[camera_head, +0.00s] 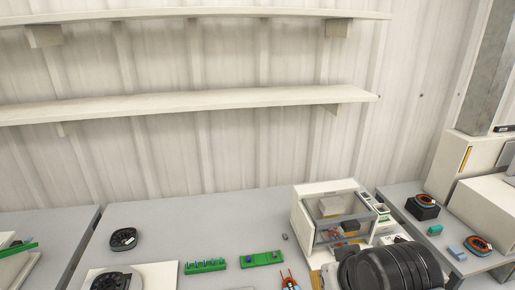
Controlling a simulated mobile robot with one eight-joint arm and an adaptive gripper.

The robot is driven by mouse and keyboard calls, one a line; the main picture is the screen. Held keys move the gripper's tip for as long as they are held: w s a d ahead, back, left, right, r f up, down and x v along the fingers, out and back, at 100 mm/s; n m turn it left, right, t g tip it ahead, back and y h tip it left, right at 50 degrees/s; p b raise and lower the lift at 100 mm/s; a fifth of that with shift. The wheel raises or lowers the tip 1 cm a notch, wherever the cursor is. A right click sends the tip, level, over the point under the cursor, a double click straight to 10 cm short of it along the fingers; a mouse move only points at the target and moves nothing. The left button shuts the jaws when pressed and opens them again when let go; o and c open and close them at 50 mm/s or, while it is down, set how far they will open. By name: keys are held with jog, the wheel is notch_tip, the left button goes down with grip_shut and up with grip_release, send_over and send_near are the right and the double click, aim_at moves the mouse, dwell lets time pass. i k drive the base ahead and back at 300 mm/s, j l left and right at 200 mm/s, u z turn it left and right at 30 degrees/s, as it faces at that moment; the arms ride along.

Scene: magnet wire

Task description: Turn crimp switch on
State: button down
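A white boxy machine (312,209) with a clear front window stands on the grey table at the right of the middle; it looks like the crimp machine. Grey parts show behind its window. A narrow panel (382,210) with small dark controls is at its right side. I cannot make out which control is the crimp switch, or its position. A black rounded part of my arm (390,268) is in front of the machine's lower right and hides some of that area. My gripper's fingers do not show.
The right table holds orange coils (479,244) and a white box (486,205). Two empty shelves (190,105) (190,14) hang above.

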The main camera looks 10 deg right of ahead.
aim_at(398, 239)
jog(key=z, duration=1.3)
